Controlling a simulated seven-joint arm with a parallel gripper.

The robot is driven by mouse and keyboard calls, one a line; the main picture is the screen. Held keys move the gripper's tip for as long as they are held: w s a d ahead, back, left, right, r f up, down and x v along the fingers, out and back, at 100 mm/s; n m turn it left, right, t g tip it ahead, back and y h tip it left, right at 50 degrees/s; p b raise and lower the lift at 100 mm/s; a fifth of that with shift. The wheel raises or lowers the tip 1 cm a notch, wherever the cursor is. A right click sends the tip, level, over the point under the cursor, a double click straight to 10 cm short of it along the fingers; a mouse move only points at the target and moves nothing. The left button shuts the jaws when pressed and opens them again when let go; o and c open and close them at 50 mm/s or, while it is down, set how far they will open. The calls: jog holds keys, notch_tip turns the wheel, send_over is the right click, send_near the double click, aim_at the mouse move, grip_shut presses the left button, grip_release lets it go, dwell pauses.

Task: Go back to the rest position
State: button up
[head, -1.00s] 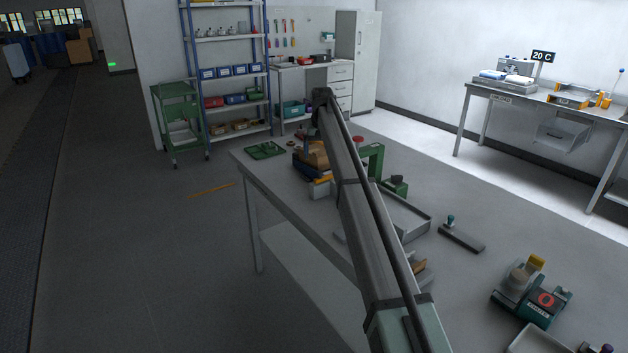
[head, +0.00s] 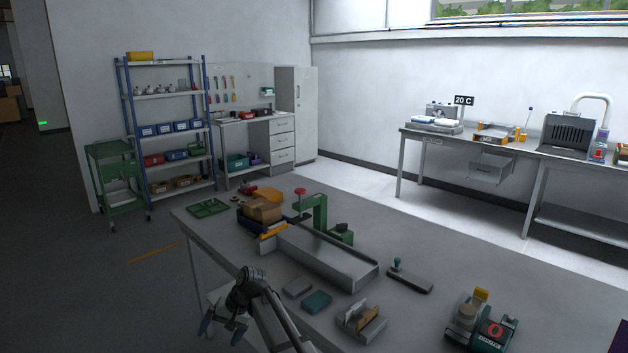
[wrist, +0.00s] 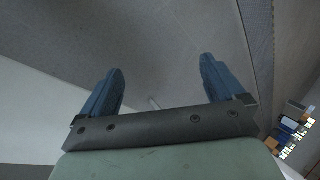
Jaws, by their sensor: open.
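My gripper (head: 223,325) is low in the head view, off the near-left edge of the grey workbench (head: 201,229), with its blue fingers pointing down. In the wrist view my gripper (wrist: 160,85) shows two blue fingers spread wide apart with nothing between them. The gripper touches nothing that I can see.
The workbench holds a green tray (head: 208,208), a cardboard box (head: 262,210), a long grey tray (head: 325,256), a green press-like frame (head: 320,212), a teal block (head: 317,301) and a card holder (head: 361,322).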

jog(key=s+d+f+m+g+h, duration=0.1)
jog(key=s+d+f+h, duration=0.1)
jog(key=s+d+f, duration=0.95)
jog(key=s+d+f+m+g+h, duration=0.1)
jog(key=s+d+f, duration=0.6)
jog(key=d+f, duration=0.9)
jog(key=s+d+f+g+h, duration=0.1)
jog(key=s+d+f, duration=0.2)
jog(key=s+d, duration=0.2)
jog(key=s+d+f+g+h, duration=0.1)
jog(key=s+d+f, duration=0.3)
jog(key=s, duration=0.7)
jog(key=s+d+f+g, duration=0.1)
jog(key=s+d+f, duration=0.2)
jog(key=s+d, duration=0.4)
jog(key=shift+s+f+h, duration=0.25)
jog(key=shift+s+h, duration=0.15)
jog(key=shift+s, duration=0.45)
